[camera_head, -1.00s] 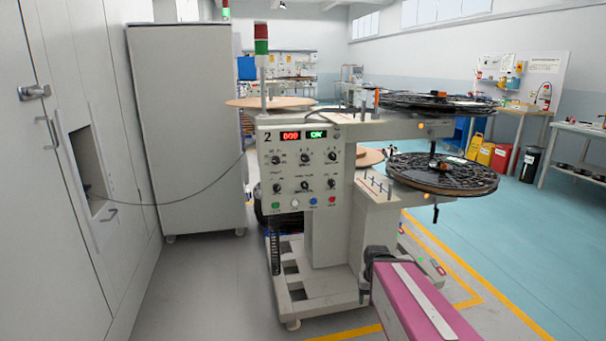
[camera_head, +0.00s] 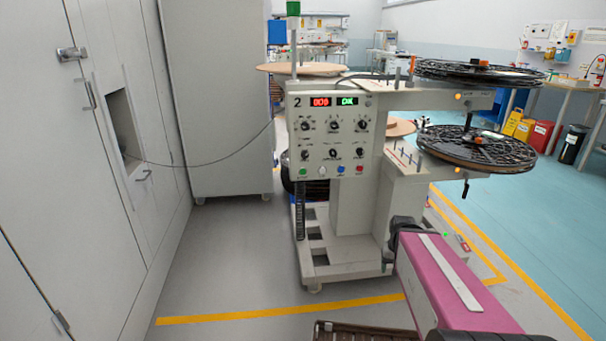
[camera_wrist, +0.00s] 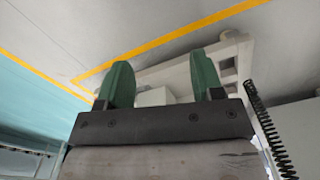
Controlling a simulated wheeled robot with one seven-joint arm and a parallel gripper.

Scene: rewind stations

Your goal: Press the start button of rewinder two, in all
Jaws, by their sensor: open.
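Rewinder two (camera_head: 340,185) is a cream machine with the number 2 on its control panel (camera_head: 330,133). The panel has a red display and a green display reading OK, several black knobs, and a bottom row of buttons: green (camera_head: 303,172), white (camera_head: 322,171), blue (camera_head: 341,170) and red (camera_head: 360,169). No label on the green button is readable. My gripper (camera_wrist: 163,85) shows in the wrist view with two green fingers apart and nothing between them. Behind them are the floor and a pale base. My pink arm is at lower right in the head view, with the gripper not clearly shown there.
Black wire reels (camera_head: 476,148) stick out on the machine's right. A cable (camera_head: 225,158) hangs from the panel side to an opening in the left wall cabinets. A tall grey cabinet (camera_head: 218,100) stands behind left. Floor in front of the panel is clear, with a yellow line (camera_head: 270,315).

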